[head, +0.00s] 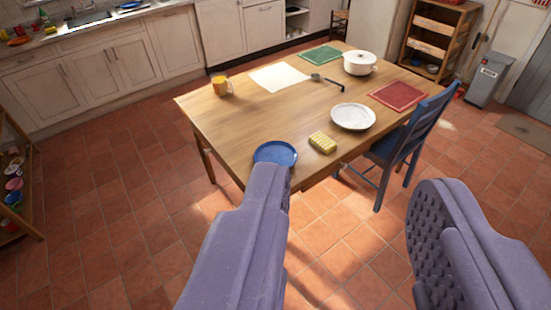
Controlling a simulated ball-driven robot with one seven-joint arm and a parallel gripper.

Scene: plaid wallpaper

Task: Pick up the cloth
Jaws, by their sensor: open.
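The wooden table (215,118) stands ahead. A small yellow striped item (322,142), perhaps a folded cloth or a sponge, lies near its front edge. A flat white sheet (279,76), cloth or paper, lies toward the back left of the table. I cannot tell for certain which one is the cloth. My gripper (350,190) is open, with nothing between its two purple fingers. It is in the foreground, nearer to me than the table. The yellow item shows beyond the gap, nearer the left finger.
A blue plate (275,153) sits at the near corner, partly behind my left finger. A white plate (353,116), red mat (397,95), green mat (320,56), white pot (360,63), ladle (326,80) and mug (222,86) are on the table. A blue chair (412,137) stands at right.

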